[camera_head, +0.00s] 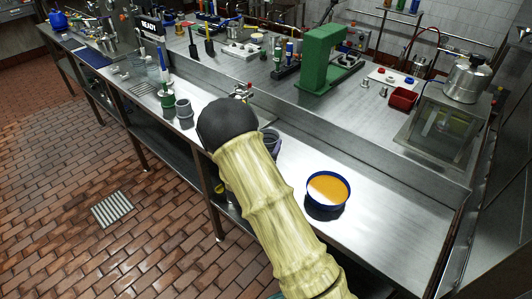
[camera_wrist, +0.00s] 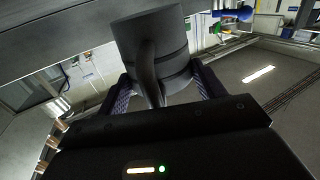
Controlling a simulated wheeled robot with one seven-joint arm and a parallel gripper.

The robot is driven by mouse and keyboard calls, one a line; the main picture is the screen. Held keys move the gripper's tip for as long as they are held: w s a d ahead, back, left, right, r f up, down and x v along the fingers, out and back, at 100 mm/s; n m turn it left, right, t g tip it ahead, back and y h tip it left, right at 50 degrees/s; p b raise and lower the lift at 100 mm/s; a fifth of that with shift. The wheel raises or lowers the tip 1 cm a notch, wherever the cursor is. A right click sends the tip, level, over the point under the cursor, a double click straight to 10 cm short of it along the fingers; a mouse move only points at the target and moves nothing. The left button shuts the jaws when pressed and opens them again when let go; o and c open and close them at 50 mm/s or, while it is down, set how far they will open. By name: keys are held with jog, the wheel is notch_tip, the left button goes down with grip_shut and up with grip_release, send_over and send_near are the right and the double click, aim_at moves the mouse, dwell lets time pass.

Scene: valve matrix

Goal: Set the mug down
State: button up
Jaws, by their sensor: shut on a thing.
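The mug (camera_wrist: 150,45) is dark grey, with its handle turned toward the wrist camera. My gripper (camera_wrist: 163,85) is shut on it, with one patterned finger on each side of its body. In the head view a small part of the mug (camera_head: 270,141) shows just right of my arm, over the steel counter (camera_head: 375,210). My arm hides most of the gripper there. I cannot tell whether the mug touches the counter.
A blue-rimmed round container with orange and white contents (camera_head: 328,189) stands right of my arm. Grey cups (camera_head: 184,112) stand to the left near the front edge. A green machine (camera_head: 318,60) and a red bin (camera_head: 402,98) are behind. Bare counter lies around the round container.

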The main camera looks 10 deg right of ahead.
jog(key=shift+f, duration=0.1)
jog(key=shift+f, duration=1.95)
jog(key=shift+f, duration=0.25)
jog(key=o, duration=1)
jog(key=shift+r, duration=0.1)
jog(key=shift+c, duration=0.2)
